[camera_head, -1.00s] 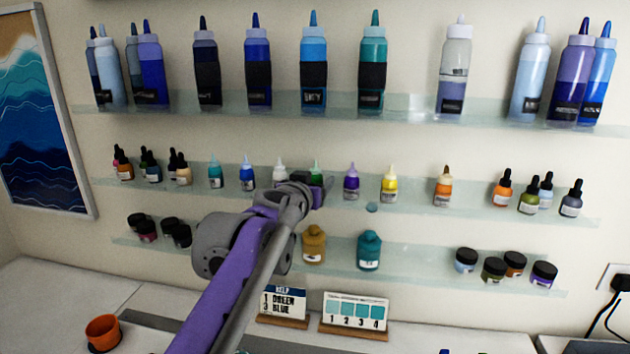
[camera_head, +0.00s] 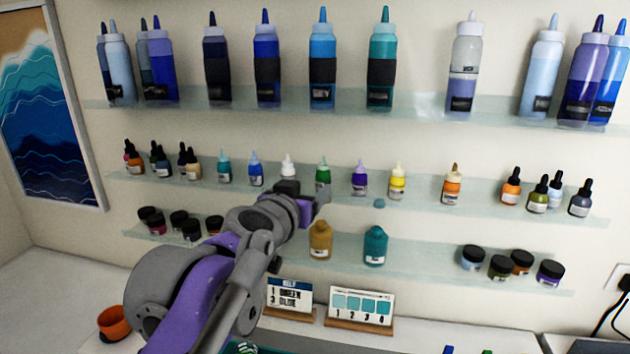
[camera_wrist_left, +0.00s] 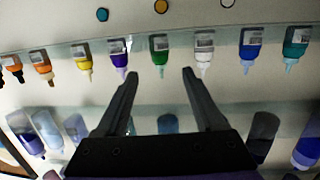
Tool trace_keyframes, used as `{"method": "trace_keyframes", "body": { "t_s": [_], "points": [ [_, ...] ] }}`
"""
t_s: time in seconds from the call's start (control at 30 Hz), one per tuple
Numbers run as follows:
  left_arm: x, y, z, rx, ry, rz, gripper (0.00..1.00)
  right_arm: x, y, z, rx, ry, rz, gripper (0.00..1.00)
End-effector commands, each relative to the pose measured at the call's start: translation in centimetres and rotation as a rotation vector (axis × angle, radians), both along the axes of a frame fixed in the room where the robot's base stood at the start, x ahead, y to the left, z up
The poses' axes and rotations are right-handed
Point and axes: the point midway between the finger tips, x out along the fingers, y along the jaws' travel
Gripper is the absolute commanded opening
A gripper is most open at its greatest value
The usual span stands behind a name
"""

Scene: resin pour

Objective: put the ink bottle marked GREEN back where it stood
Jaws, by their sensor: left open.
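The green ink bottle (camera_head: 323,178), with a white label and green tip, stands upright on the middle glass shelf (camera_head: 420,200), between a white-tipped bottle (camera_head: 288,168) and a purple bottle (camera_head: 360,179). In the left wrist view, which is upside down, the green bottle (camera_wrist_left: 159,50) appears beyond and between the fingertips, apart from them. My left gripper (camera_wrist_left: 161,74) is open and empty. In the head view my left gripper (camera_head: 302,203) is in front of the shelf, just below and left of the green bottle. My right gripper is not in view.
Blue (camera_head: 255,170) and yellow (camera_head: 398,182) bottles stand further along the same shelf. Tall bottles line the upper shelf (camera_head: 420,104). Jars and two squat bottles, ochre (camera_head: 320,241) and teal (camera_head: 375,246), stand on the lower shelf. Cards (camera_head: 290,297) stand on the counter.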

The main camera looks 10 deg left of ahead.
Motion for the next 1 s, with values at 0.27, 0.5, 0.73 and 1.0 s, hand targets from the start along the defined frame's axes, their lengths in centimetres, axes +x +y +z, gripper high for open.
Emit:
{"method": "trace_keyframes", "body": {
  "t_s": [0.27, 0.5, 0.73, 1.0],
  "points": [
    [-1.6, 0.1, 0.3, 0.0, 0.0, 0.0, 0.7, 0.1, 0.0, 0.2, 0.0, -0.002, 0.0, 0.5],
    [-1.8, -0.1, -0.3, -0.002, 0.007, -0.012, 0.7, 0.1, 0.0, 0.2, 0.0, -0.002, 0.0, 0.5],
    [-6.6, -2.8, -10.7, -0.01, 0.194, -0.167, 0.7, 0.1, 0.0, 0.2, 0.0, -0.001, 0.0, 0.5],
    [-18.3, -0.9, -29.9, 0.01, 0.657, -0.138, 0.7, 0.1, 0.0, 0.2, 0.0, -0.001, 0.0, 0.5]
  ]
}}
